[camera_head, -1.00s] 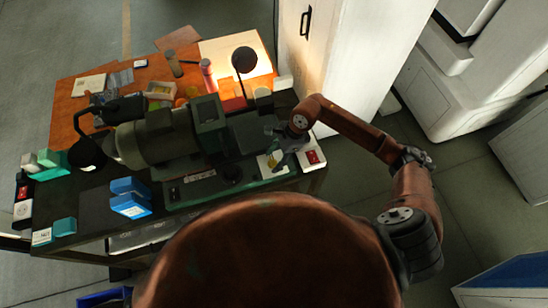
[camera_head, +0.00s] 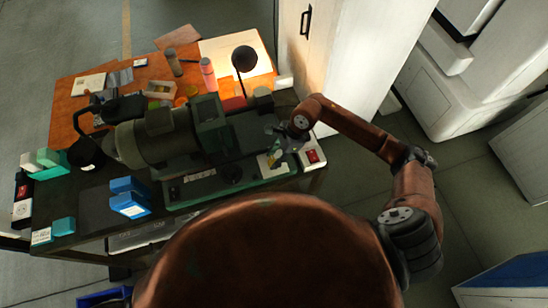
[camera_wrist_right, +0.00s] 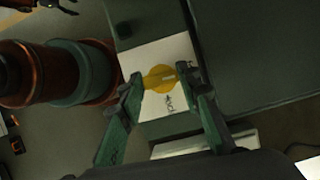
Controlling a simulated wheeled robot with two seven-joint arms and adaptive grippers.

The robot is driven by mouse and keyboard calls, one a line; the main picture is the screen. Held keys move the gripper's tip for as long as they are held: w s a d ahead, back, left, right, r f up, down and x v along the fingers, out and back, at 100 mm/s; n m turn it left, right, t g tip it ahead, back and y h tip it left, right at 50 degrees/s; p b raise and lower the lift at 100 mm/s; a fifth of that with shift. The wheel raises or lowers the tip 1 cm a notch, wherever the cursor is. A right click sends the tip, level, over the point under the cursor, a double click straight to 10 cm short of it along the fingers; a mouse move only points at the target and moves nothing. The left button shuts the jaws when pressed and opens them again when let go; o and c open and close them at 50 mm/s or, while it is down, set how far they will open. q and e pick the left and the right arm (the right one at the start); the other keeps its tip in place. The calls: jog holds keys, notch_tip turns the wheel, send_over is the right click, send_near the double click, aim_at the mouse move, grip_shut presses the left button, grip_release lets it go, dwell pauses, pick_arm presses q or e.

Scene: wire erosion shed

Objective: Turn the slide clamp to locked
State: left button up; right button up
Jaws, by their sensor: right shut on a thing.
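The slide clamp is a round yellow knob (camera_wrist_right: 159,86) with a pale mark, on a white plate (camera_wrist_right: 150,55) in the right wrist view. Small dark print stands below the knob; I cannot read it surely. My right gripper (camera_wrist_right: 167,77) has its green fingers on either side of the knob and is shut on it. In the head view my right gripper (camera_head: 279,143) is at the right end of the bench machine (camera_head: 163,139), above the white plate with yellow on it. The fingers hide part of the knob there. My left gripper is not in view.
A red-and-white box (camera_head: 312,157) sits close to the right of the gripper. A black lamp (camera_head: 244,59) stands behind the machine. Blue boxes (camera_head: 130,203) lie at the front left of the bench. A white cabinet (camera_head: 345,60) rises behind my right arm.

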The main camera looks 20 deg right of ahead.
jog(key=m+t+b, duration=0.1)
jog(key=m+b, duration=0.1)
jog(key=m, duration=0.1)
jog(key=shift+s+f+m, duration=0.1)
jog(key=shift+m, duration=0.2)
jog(key=m+t+b, duration=0.1)
jog(key=m+b, duration=0.1)
jog(key=m+t+h+b, duration=0.1)
jog(key=m, duration=0.2)
jog(key=shift+s+a+b, duration=0.1)
jog(key=shift+a+b, duration=0.05)
jog(key=shift+b, duration=0.2)
jog(key=m+b, duration=0.1)
jog(key=m, duration=0.1)
jog(key=m+t+h+b, duration=0.1)
jog(key=m, duration=0.1)
jog(key=shift+a+m+h+b, duration=0.15)
jog(key=shift+m+h+b, duration=0.15)
jog(key=shift+m, duration=0.1)
jog(key=shift+s+m+t+h+b, duration=0.15)
jog(key=shift+m+h+b, duration=0.25)
jog(key=shift+m, duration=0.55)
jog(key=shift+w+m+t+h+b, duration=0.15)
jog(key=shift+m+h+b, duration=0.25)
jog(key=shift+m, duration=0.55)
jog(key=shift+s, duration=0.1)
jog(key=o, duration=1.2)
jog(key=shift+c, duration=0.2)
jog(key=v, duration=1.2)
